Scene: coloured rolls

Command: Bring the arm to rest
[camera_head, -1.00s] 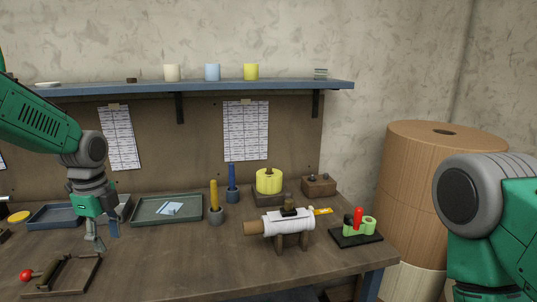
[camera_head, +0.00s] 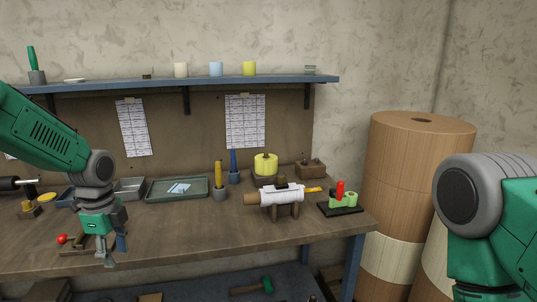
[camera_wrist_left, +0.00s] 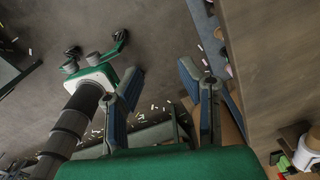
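My left gripper (camera_head: 113,257) points down near the front left of the workbench (camera_head: 200,245) in the head view. In the left wrist view my left gripper (camera_wrist_left: 160,72) has its two fingers spread apart, with nothing between them. My right arm (camera_head: 490,225) shows only in part at the right edge of the head view. Its gripper is out of view.
A red-knobbed tool (camera_head: 63,239) lies beside the left gripper, partly hidden. A green tray (camera_head: 152,195), a white roll on a stand (camera_head: 282,197) and a green-and-red item on a black base (camera_head: 341,199) stand farther off. Large brown rolls (camera_head: 418,185) stand right of the bench.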

